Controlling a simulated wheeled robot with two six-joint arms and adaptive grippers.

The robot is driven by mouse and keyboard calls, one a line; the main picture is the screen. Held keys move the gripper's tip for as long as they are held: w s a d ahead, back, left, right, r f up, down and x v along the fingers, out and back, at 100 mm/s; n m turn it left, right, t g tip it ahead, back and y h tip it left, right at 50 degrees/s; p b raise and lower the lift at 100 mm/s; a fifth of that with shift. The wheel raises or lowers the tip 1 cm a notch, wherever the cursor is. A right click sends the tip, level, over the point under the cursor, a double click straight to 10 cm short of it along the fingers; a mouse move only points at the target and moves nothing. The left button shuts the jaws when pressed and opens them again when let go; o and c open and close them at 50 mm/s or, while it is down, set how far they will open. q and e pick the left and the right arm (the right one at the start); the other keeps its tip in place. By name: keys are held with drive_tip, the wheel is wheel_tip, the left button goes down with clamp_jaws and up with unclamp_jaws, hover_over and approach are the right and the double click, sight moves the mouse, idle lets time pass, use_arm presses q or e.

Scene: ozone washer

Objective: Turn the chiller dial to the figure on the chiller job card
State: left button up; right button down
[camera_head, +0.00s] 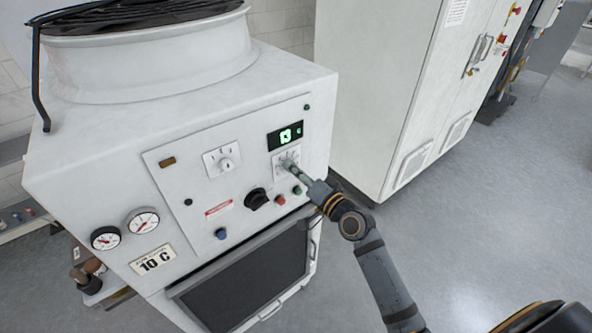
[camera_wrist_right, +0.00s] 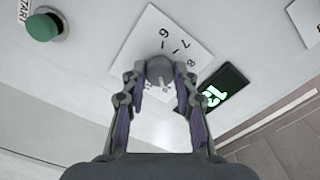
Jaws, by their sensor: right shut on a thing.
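The chiller (camera_head: 100,155) is a white cabinet with a control panel on its front. The chiller dial (camera_wrist_right: 160,68), a grey round knob on a white numbered plate, is between the fingertips of my right gripper (camera_wrist_right: 160,84). In the head view my right gripper (camera_head: 293,166) reaches it from the lower right and partly hides it. Figures 6, 7 and 8 show on the plate; the pointer's exact figure is unclear. The green display (camera_wrist_right: 212,94) beside it seems to read 13. The job card (camera_head: 153,259) reads "10 C". My left gripper is out of view.
A second knob on a white plate (camera_head: 222,160) sits left of the dial. Below are a black rotary switch (camera_head: 256,199), a red button (camera_head: 280,200) and a green button (camera_head: 297,190). Two gauges (camera_head: 124,228) are at lower left. A tall white cabinet (camera_head: 375,80) stands behind; floor is clear at right.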

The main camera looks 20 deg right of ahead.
drive_tip(key=c, duration=1)
unclamp_jaws()
drive_tip(key=v, duration=0.7)
drive_tip(key=shift+s+d, duration=0.1)
drive_tip(key=shift+s, duration=0.15)
